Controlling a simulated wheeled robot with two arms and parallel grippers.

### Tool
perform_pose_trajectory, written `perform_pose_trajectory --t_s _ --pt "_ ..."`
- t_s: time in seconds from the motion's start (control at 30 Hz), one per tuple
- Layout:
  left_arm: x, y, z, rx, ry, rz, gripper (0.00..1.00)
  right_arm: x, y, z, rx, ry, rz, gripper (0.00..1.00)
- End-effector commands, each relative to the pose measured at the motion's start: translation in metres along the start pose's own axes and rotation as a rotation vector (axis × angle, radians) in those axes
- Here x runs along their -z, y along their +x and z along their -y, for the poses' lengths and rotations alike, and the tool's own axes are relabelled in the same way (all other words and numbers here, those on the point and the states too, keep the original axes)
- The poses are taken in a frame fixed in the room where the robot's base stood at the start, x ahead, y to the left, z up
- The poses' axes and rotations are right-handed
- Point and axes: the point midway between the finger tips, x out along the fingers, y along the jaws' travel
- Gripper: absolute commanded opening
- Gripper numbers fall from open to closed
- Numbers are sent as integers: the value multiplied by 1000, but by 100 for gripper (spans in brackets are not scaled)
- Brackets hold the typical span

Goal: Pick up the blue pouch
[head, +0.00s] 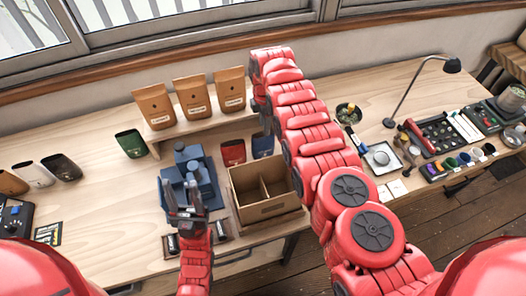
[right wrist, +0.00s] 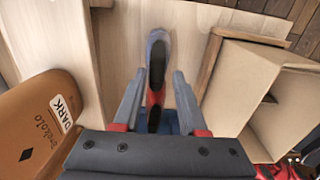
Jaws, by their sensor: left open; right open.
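The blue pouch (head: 263,145) stands on the table behind the cardboard box, just right of the red pouch (head: 233,152). In the right wrist view the blue pouch (right wrist: 159,45) shows from above with its dark open top. The red pouch (right wrist: 152,98) is nearer the camera there, between the fingers. My right gripper (right wrist: 158,75) is open, pointing down. Its fingertips lie on either side of the line of pouches, near the blue one's close end; contact cannot be told. In the head view my arm partly hides this gripper (head: 267,125). My left gripper (head: 185,212) is open and empty before the blue machine.
The divided cardboard box (head: 265,211) stands close in front of the pouches. Brown bags (head: 193,99) stand on the raised shelf behind. The blue machine (head: 190,178) is at left. A desk lamp (head: 452,66) and small tools are at right.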

Motion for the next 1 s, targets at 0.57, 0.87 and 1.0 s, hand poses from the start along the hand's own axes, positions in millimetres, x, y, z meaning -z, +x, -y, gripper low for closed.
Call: perform_pose_trajectory --t_s 0.57,0.87,1.0 --pt "-12 -72 -4 0 0 0 50 4 47 -3 3 0 0 41" --pt "-12 -72 -4 0 0 0 50 4 47 -3 3 0 0 41" --pt "-12 -73 -4 0 0 0 50 4 49 -3 3 -1 0 41"
